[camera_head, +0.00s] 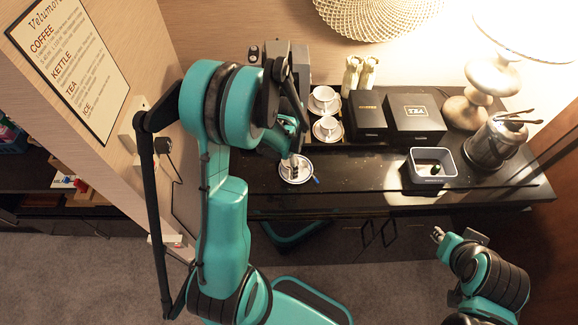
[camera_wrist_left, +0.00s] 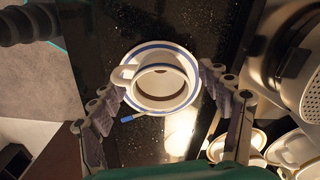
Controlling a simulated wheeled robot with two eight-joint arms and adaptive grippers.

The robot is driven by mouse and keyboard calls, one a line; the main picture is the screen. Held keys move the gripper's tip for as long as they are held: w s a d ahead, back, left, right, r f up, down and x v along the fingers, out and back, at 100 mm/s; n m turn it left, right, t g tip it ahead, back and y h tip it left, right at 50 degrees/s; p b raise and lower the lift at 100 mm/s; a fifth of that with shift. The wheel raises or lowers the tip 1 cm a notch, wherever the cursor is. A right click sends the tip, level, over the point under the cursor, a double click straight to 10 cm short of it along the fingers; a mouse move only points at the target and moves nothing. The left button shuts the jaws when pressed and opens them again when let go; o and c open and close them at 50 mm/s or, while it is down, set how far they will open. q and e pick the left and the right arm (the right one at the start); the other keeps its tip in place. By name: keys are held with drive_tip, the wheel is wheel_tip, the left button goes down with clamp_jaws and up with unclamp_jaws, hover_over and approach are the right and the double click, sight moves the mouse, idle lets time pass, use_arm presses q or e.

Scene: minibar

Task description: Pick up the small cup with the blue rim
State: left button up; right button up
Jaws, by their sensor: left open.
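The small white cup with the blue rim (camera_wrist_left: 162,88) sits upright on a blue-rimmed saucer (camera_wrist_left: 163,47), its handle to the left in the left wrist view. In the head view the saucer (camera_head: 304,177) lies near the counter's front edge, and my gripper partly hides the cup. My left gripper (camera_wrist_left: 163,82) is open, with one finger on each side of the cup. The left finger is close to the handle; I cannot tell whether it touches. My right gripper (camera_head: 456,237) is off the counter's front at the right, too small to read.
A blue-tipped stick (camera_wrist_left: 132,117) lies by the saucer. Two white cups (camera_head: 324,95) (camera_head: 328,125) on saucers stand behind, beside the coffee machine (camera_head: 300,62). Dark boxes (camera_head: 415,112), a grey bin (camera_head: 434,160) and a metal bucket (camera_head: 494,142) stand right. The counter between saucer and bin is clear.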

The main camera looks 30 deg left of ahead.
use_arm(q)
drive_tip(key=shift+f, duration=0.25)
drive_tip(key=c, duration=1.3)
drive_tip(key=shift+o, duration=0.2)
drive_tip(key=shift+r, duration=0.1)
